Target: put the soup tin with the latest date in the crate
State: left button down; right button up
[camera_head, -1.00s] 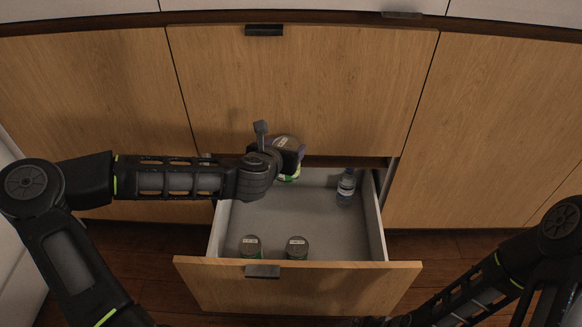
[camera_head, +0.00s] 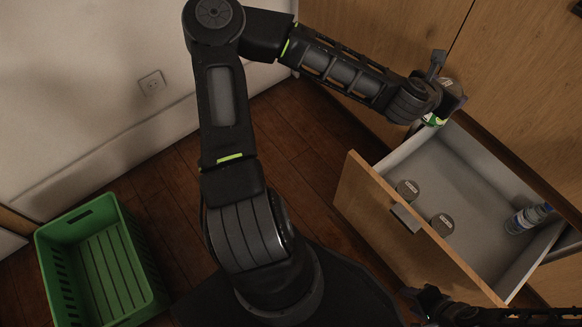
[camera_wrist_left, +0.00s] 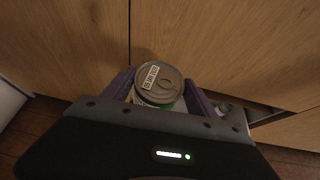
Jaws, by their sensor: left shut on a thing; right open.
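My left gripper (camera_head: 443,97) is shut on a soup tin (camera_wrist_left: 160,84), which it holds above the back left corner of the open drawer (camera_head: 362,212). The green crate (camera_head: 139,259) stands on the floor at lower left, empty. My right gripper (camera_head: 428,302) is open and empty at the bottom right.
A water bottle (camera_head: 527,218) is in the drawer at its right side. Wooden cabinet fronts rise behind the drawer. Bare wooden floor (camera_head: 290,150) lies between crate and drawer. A white wall with a socket (camera_head: 152,83) is at left.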

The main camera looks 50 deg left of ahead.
aim_at(114, 268)
jog(key=u, duration=0.45)
jog(key=l+u, duration=0.1)
jog(key=u, duration=0.8)
jog(key=l+u, duration=0.1)
jog(key=u, duration=0.85)
jog(key=l+u, duration=0.1)
jog(key=u, duration=0.8)
jog(key=k+u, duration=0.1)
jog(key=u, duration=0.35)
jog(key=i, duration=0.5)
